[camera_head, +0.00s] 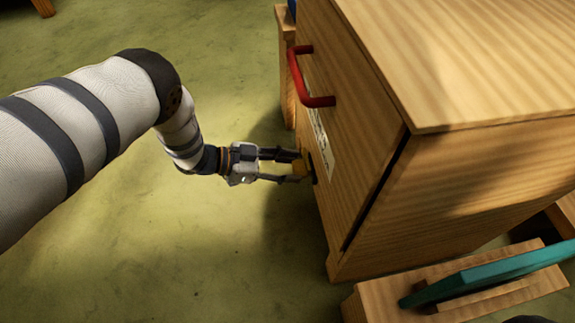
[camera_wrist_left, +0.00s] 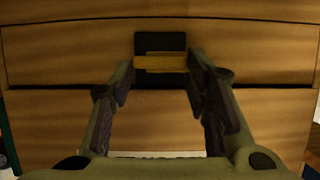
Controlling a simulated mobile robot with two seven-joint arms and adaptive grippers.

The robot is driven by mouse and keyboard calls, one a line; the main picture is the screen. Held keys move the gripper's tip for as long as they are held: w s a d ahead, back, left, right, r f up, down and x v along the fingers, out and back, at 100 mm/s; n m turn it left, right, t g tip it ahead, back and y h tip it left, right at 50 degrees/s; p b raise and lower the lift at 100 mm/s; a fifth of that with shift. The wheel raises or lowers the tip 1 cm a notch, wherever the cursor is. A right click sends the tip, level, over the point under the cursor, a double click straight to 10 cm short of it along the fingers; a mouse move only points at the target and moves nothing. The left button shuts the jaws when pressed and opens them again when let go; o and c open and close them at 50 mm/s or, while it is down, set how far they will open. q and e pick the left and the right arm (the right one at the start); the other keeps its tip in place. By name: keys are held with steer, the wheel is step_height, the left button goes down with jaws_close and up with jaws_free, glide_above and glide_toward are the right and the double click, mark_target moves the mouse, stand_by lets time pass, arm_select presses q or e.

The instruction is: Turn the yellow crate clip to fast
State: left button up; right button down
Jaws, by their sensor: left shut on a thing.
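The yellow crate clip (camera_head: 300,168) sits on the front of a wooden crate (camera_head: 350,110), low on its face. In the left wrist view the clip (camera_wrist_left: 160,63) is a yellow bar lying crosswise over a dark plate (camera_wrist_left: 160,42). My left gripper (camera_head: 296,167) reaches the crate front from the left and is shut on the clip, with one finger at each end of the bar. The gripper's fingers (camera_wrist_left: 161,75) also show in the wrist view. My right gripper is not in view.
A red handle (camera_head: 306,85) sticks out of the crate front above the clip. A pale label (camera_head: 320,143) is beside the clip. The green floor (camera_head: 170,255) to the left is clear.

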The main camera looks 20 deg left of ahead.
arm_select(q)
steer(key=m+p, duration=0.1)
steer(key=m+t+y+p, duration=0.1)
steer(key=p, duration=0.1)
steer(key=shift+s+d+r, duration=0.1)
steer(key=shift+s+d, duration=0.05)
steer(key=shift+s, duration=0.1)
steer(key=shift+s+m+t+p, duration=0.1)
steer(key=shift+m+t+p, duration=0.5)
steer(key=shift+m+p, duration=0.2)
steer(key=shift+s+d+f+m+t+y+p, duration=0.15)
steer(key=shift+f+m+t+y+p, duration=0.2)
steer(key=shift+m+t, duration=0.4)
steer(key=shift+s+d+f+m+t+b, duration=0.15)
steer(key=shift+m+t+b, duration=0.35)
steer(key=shift+m, duration=0.85)
steer(key=shift+w+a+f+m+t+b, duration=0.1)
steer(key=shift+f+m+t+b, duration=0.15)
steer(key=shift+m+t, duration=0.8)
steer(key=shift+s+d+f+m+t+b, duration=0.1)
steer(key=shift+f+m+t+b, duration=0.2)
steer(key=shift+m, duration=1.35)
steer(key=shift+r, duration=0.1)
